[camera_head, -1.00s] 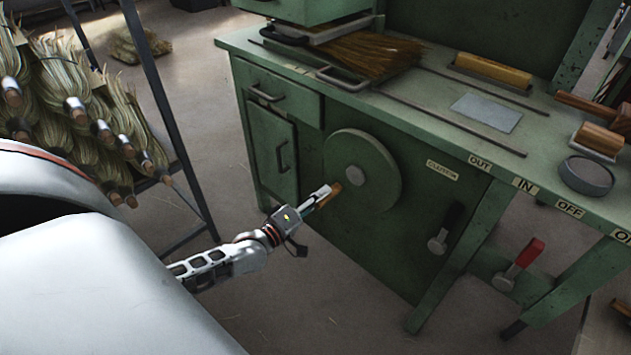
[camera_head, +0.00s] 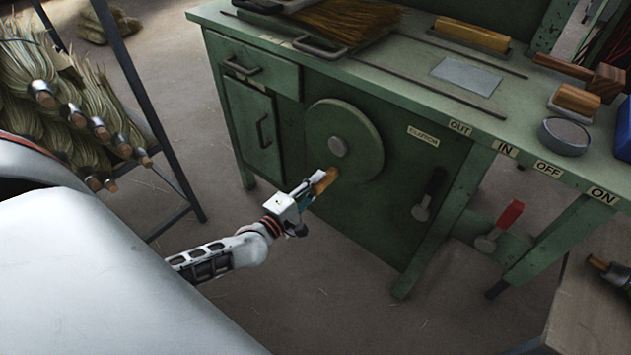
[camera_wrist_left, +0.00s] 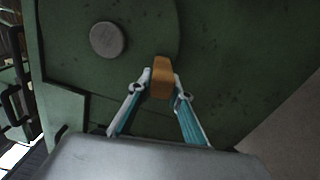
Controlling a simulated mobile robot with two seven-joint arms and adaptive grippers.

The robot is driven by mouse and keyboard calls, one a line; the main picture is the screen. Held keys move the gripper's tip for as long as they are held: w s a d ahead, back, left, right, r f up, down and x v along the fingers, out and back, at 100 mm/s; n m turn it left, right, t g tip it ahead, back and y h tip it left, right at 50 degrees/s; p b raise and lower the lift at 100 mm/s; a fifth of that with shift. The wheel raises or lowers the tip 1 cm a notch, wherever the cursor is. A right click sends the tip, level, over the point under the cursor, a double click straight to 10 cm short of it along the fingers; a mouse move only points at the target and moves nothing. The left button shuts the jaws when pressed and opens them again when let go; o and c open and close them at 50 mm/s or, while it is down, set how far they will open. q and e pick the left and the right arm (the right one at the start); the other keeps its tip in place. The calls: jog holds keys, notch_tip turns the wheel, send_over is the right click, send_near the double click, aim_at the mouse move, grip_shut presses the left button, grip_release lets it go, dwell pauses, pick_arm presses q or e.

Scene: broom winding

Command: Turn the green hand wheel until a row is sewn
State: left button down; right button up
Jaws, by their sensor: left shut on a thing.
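The round green hand wheel (camera_head: 350,125) is on the front of the green machine bench. Its grey hub (camera_head: 338,147) shows at the centre. My left gripper (camera_head: 313,186) is shut on the wheel's wooden handle (camera_head: 326,181), at the lower left part of the wheel. In the left wrist view, the two fingers of the gripper (camera_wrist_left: 162,85) sit on both sides of the orange-brown handle (camera_wrist_left: 161,70), below and right of the hub (camera_wrist_left: 107,40). My right gripper is not in view.
The clutch lever (camera_head: 429,196) and a red-handled lever (camera_head: 501,226) stand right of the wheel. Bristles (camera_head: 345,20) lie on the bench top (camera_head: 420,75). A rack with several brooms (camera_head: 75,110) stands at left. The floor before the bench is clear.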

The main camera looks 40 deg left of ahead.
pick_arm(q)
jog(key=shift+a+f, duration=0.1)
jog(key=shift+f, duration=0.05)
jog(key=c, duration=1.8)
grip_release()
jog(key=shift+c, duration=0.2)
jog(key=s, duration=1.2)
jog(key=shift+a, duration=0.45)
